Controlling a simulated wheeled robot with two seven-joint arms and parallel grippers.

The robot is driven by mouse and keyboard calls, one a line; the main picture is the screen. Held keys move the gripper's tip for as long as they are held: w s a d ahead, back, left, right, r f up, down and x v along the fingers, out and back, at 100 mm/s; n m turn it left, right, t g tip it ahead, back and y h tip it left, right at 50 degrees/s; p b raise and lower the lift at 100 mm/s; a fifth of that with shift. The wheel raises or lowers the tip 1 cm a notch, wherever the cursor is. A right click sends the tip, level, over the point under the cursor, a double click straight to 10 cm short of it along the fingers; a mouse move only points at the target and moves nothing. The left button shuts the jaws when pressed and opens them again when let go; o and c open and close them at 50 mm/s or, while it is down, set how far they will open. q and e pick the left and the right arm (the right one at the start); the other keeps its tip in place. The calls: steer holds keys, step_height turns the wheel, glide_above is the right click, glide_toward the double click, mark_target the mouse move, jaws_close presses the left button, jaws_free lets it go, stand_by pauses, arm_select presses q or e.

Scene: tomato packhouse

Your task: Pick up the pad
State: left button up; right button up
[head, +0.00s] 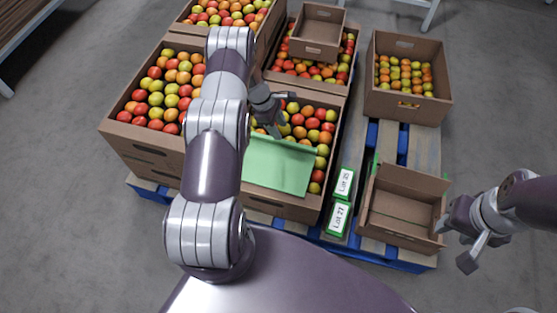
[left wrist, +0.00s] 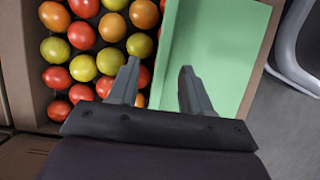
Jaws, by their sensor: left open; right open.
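The pad is a flat light-green sheet (head: 277,168) lying over the near part of an open cardboard box of tomatoes. Its far edge has a narrow raised-looking strip. In the left wrist view the pad (left wrist: 228,50) fills the right side, with tomatoes bare to its left. My left gripper (head: 274,130) is open at the pad's far edge. In the left wrist view (left wrist: 158,82) one finger is over the tomatoes and the other over the pad, with the pad's edge between them. Contact cannot be told. My right gripper (head: 472,250) is open and empty at the right.
The pad's box (head: 275,200) stands on a blue-edged pallet (head: 400,258) among other tomato boxes (head: 140,152). An empty cardboard box (head: 402,237) is at the front right. Green lot signs (head: 338,218) stand between. A small empty carton (head: 312,48) sits on the back box. Grey floor is clear at right.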

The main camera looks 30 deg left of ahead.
mark_target(284, 141)
arm_select(q)
steer(key=x, duration=0.1)
steer(key=b+x, duration=0.1)
steer(key=x, duration=0.1)
steer(key=b+x, duration=0.1)
steer(key=x, duration=0.1)
steer(key=shift+s+a+f, duration=0.1)
steer(key=shift+s+f, duration=0.15)
steer(key=shift+s, duration=0.1)
steer(key=shift+f, duration=0.15)
steer(key=shift+c, duration=0.7)
jaws_close()
